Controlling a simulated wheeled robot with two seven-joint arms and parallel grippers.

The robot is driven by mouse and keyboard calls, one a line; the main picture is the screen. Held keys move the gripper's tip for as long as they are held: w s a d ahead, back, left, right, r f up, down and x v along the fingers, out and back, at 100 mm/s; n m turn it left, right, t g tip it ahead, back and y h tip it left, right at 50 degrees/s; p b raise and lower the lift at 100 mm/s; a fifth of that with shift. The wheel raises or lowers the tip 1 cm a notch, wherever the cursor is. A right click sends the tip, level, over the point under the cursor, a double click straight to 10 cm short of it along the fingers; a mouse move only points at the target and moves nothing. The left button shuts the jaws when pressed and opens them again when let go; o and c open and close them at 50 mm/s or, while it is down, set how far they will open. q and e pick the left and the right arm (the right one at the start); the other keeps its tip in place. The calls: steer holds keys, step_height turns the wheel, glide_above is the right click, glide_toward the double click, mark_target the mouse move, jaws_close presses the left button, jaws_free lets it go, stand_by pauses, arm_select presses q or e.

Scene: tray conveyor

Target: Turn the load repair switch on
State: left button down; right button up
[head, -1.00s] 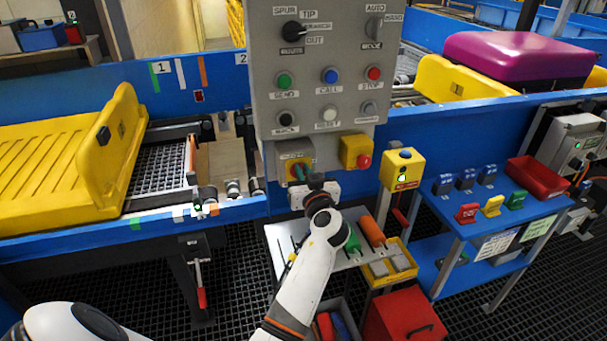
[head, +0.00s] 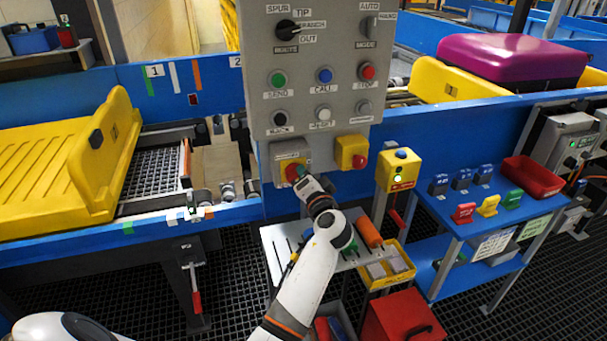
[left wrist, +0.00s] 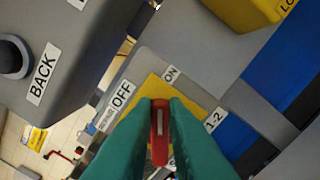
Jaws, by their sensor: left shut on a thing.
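The load repair switch (head: 291,156) is a grey box with a yellow plate and a red handle, low on the left of the grey control panel. My left gripper (head: 299,178) is at its front, with teal fingers. In the left wrist view the left gripper (left wrist: 160,125) is shut on the red handle (left wrist: 159,148), which has a pale line along it. The OFF label (left wrist: 122,95) is up and left of the handle, and the ON label (left wrist: 171,74) is just above its tip. The fingers hide part of the yellow plate (left wrist: 153,88). My right gripper is not in view.
The control panel (head: 310,60) with knobs and buttons stands above. A yellow box with a red button (head: 351,152) is close on the right. A small shelf (head: 275,245) with tools is below. A yellow tray (head: 55,175) sits on the conveyor at left.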

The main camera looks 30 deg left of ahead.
arm_select(q)
steer(key=shift+w+f+m+p, duration=0.15)
steer(key=shift+m+p, duration=0.2)
steer(key=shift+m, duration=0.8)
steer(key=shift+s+f+m+p, duration=0.1)
steer(key=shift+f+m+p, duration=0.15)
steer(key=shift+m, duration=0.95)
steer(key=shift+w+f+m+p, duration=0.1)
steer(key=shift+m+p, duration=0.3)
steer(key=shift+m, duration=0.75)
steer(key=c, duration=1.4)
jaws_free()
steer(key=shift+f, duration=0.1)
steer(key=shift+c, duration=0.2)
